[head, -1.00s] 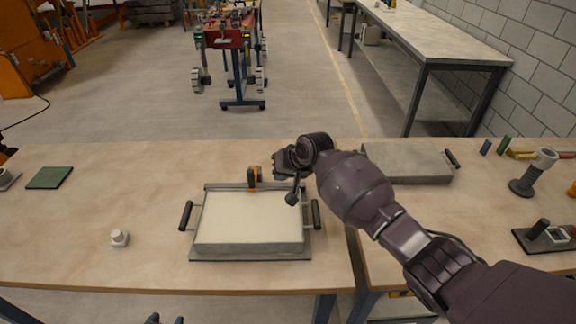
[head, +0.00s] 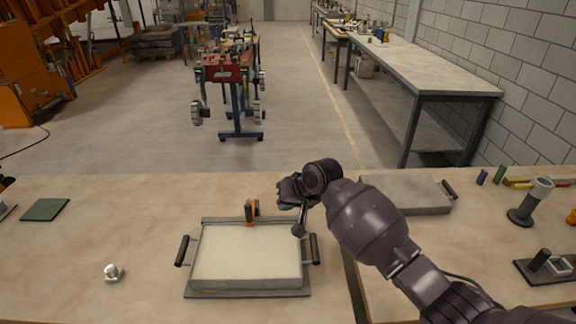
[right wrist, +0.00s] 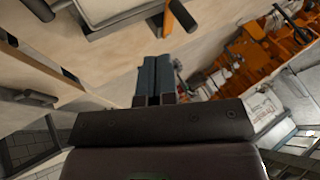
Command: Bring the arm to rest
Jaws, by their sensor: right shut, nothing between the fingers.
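The sandbed (head: 190,265) is a shallow grey tray of pale sand with a dark handle on each side, on the wooden table. An orange and black clamp-like piece (head: 250,210) stands at its back edge. My right arm reaches in from the lower right. Its gripper (head: 286,205) is above the table near the tray's back right corner, partly hidden by the wrist. In the right wrist view the two fingers (right wrist: 154,80) are together with nothing between them. Part of the tray (right wrist: 125,16) and the orange piece (right wrist: 182,16) show at the top there. My left gripper is out of view.
A grey slab with a dark handle (head: 405,193) lies on the right table (head: 420,255). A dark stand (head: 527,205) and a black block fixture (head: 548,264) are farther right.

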